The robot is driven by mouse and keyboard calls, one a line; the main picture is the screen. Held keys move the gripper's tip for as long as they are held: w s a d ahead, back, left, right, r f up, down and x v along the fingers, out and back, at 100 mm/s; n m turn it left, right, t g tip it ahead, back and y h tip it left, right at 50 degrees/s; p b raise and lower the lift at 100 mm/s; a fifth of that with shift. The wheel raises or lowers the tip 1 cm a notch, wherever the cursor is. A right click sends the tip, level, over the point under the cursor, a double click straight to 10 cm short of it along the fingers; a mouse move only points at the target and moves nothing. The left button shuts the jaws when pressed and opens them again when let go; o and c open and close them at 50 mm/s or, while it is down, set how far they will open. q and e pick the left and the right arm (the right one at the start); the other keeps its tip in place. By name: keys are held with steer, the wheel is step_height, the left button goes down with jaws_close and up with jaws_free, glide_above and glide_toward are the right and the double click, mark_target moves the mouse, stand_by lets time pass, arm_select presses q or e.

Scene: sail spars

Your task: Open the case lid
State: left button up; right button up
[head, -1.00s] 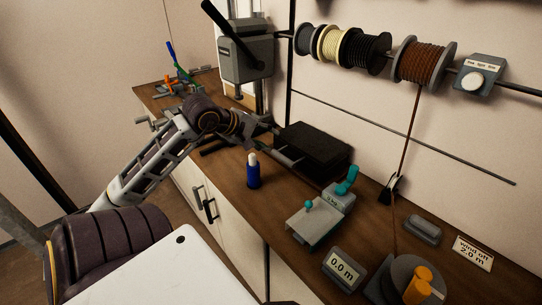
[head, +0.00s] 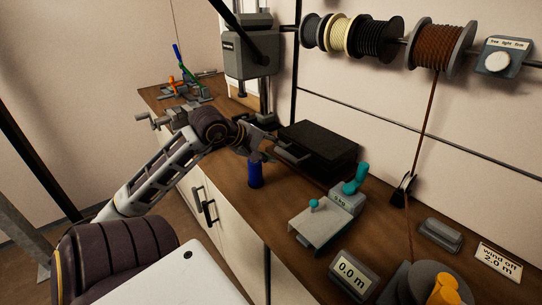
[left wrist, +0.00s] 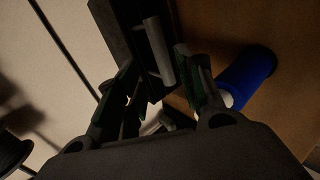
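The case (head: 330,143) is a flat black box on the wooden bench, and its lid looks shut. A grey handle bar (left wrist: 160,52) on its front side shows in the left wrist view. My left gripper (head: 278,152) is at the near left front of the case. In the left wrist view its two fingers (left wrist: 158,90) are apart, with the handle bar showing beyond and between them. I cannot tell whether a finger touches the bar. The right gripper is in neither view.
A blue bottle (head: 255,175) stands close below my left gripper, also beside a finger in the wrist view (left wrist: 252,70). A grey device with teal knobs (head: 322,228) is right of it. A drill press (head: 248,55) stands behind. Spools (head: 375,42) hang above.

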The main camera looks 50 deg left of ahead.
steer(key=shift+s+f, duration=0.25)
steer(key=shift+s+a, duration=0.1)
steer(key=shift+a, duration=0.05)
